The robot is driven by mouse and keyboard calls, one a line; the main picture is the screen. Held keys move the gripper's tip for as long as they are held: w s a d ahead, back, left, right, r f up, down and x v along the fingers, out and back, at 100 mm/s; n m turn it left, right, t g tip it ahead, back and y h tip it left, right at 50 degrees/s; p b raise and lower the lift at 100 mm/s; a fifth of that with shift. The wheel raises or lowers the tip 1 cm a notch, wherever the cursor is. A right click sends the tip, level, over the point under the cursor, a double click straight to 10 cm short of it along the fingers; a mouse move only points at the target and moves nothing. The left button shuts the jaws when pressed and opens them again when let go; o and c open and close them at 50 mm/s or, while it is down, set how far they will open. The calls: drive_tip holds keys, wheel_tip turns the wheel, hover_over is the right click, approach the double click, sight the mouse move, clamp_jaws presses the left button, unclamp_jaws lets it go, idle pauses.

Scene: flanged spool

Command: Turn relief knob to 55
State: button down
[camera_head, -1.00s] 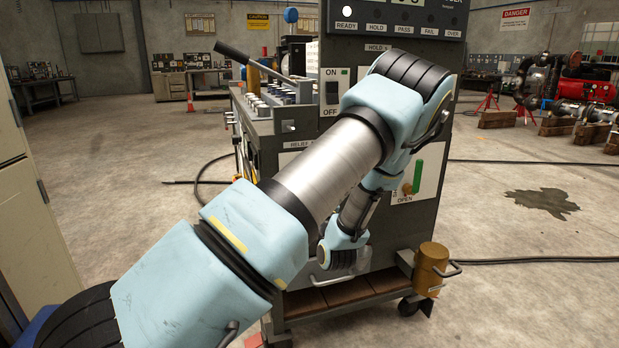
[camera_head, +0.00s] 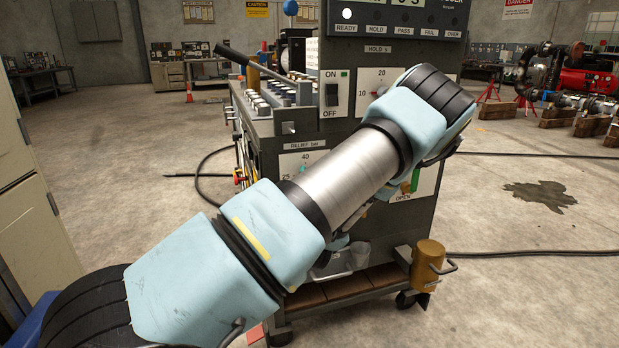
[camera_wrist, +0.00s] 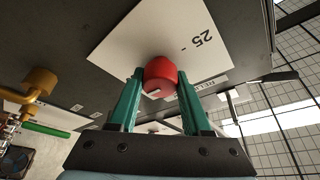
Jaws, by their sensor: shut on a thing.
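The same kind of white plate, marked 25, fills the upper part of the wrist view (camera_wrist: 205,25). A red round knob (camera_wrist: 159,75) stands on it. My gripper (camera_wrist: 161,83) has its two green fingers closed on the knob's sides. The knob has a small pale mark facing the camera. Its pointed-at value cannot be read. In the head view my arm hides the knob and most of the gripper.
Another dial plate, HOLD s (camera_head: 372,85), and an ON/OFF switch (camera_head: 332,93) sit above. A green lever (camera_head: 415,180) marked OPEN is at right. A brass canister (camera_head: 427,264) hangs at the cart's lower right.

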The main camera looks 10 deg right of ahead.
idle(0.3)
drive_tip(key=shift+c, duration=1.8)
unclamp_jaws()
drive_tip(key=b+v, duration=0.1)
drive_tip(key=v, duration=0.9)
drive_tip(key=shift+s, duration=0.4)
drive_tip(key=shift+a, duration=0.1)
